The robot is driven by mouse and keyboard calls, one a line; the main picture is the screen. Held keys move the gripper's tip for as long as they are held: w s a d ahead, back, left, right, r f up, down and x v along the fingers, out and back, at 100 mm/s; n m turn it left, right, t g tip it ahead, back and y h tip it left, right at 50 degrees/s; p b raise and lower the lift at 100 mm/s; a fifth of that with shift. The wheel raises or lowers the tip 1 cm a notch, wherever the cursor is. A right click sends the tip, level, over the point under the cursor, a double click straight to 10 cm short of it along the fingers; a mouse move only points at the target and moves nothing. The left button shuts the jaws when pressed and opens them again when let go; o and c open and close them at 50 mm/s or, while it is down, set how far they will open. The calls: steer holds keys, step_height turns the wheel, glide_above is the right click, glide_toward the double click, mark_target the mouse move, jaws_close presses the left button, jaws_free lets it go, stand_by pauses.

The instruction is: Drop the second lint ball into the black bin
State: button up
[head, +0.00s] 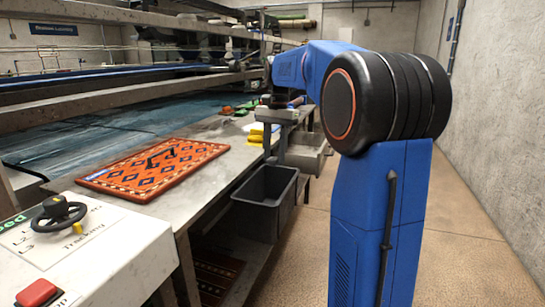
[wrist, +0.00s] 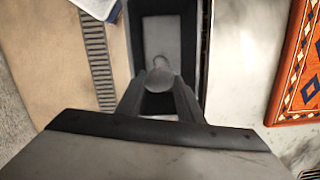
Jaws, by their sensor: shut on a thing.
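In the wrist view my gripper (wrist: 160,88) is shut on a small grey rounded lint ball (wrist: 161,77). The ball is between the fingertips, over the inside of the black bin (wrist: 136,45). In the head view the bin (head: 262,216) hangs at the table's right side, with its open top facing up. My gripper (head: 267,141) shows small above and behind the bin there, pointing down; the lint ball cannot be made out in that view.
An orange patterned rug (head: 160,168) lies on the grey table (head: 215,182) left of the bin. A grey bin (head: 304,159) is behind the black one. Yellow items (head: 256,138) sit near the table edge. A control box (head: 110,262) stands at front left. Floor at right is clear.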

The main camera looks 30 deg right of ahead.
steer(key=shift+s+a+f, duration=0.1)
steer(key=shift+a, duration=0.05)
steer(key=shift+f, duration=2.85)
steer(key=o, duration=1.1)
steer(key=shift+c, duration=0.2)
step_height(320, 180, up, 17)
steer(key=d, duration=0.1)
steer(key=shift+w+d, duration=0.4)
steer(key=shift+w, duration=0.05)
